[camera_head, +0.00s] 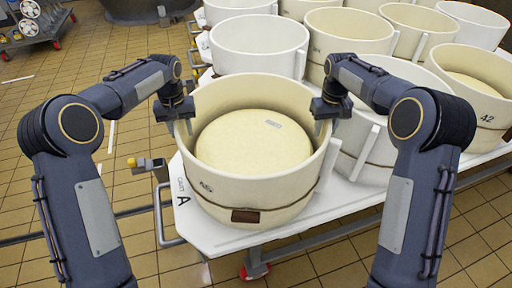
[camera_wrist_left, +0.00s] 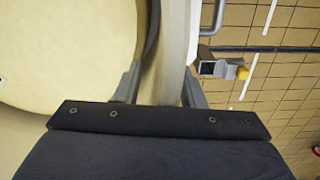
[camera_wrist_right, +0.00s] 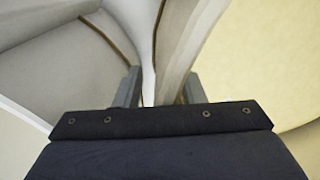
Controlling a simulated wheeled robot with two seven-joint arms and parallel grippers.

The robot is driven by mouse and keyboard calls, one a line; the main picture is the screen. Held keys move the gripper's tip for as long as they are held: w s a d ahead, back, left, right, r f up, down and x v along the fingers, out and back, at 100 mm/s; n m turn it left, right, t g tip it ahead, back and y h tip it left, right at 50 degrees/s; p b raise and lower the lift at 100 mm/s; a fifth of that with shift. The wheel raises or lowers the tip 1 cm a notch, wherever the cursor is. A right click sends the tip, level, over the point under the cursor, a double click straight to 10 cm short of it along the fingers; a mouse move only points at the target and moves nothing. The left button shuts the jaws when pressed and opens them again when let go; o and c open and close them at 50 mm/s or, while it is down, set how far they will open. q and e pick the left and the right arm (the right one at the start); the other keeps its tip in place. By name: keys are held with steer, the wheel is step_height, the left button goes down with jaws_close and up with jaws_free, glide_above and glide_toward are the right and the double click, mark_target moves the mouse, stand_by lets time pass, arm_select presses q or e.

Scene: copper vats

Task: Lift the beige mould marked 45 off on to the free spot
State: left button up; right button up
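The beige mould marked 45 (camera_head: 265,190) stands upright at the front left of the white cart top (camera_head: 335,204), with a pale round cheese (camera_head: 253,145) inside. My left gripper (camera_head: 176,117) is at its left rim. In the left wrist view, the fingers (camera_wrist_left: 160,88) are apart on either side of the rim wall, with a gap showing. My right gripper (camera_head: 328,117) is at the right rim. In the right wrist view, its fingers (camera_wrist_right: 160,88) are also apart, with the wall between them. I cannot make out which place is the free spot.
White moulds (camera_head: 258,45) and beige moulds (camera_head: 348,32) crowd the cart behind and to the right. A beige mould marked 42 (camera_head: 478,90) stands at the right. A white mould (camera_head: 366,145) is close beside mould 45. Tiled floor (camera_head: 130,225) lies at the left.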

arm_select(q)
jaws_close()
arm_select(e)
jaws_close()
arm_select(q)
steer(key=shift+r, duration=0.1)
arm_select(e)
steer(key=shift+w+r, duration=0.1)
stand_by(1.0)
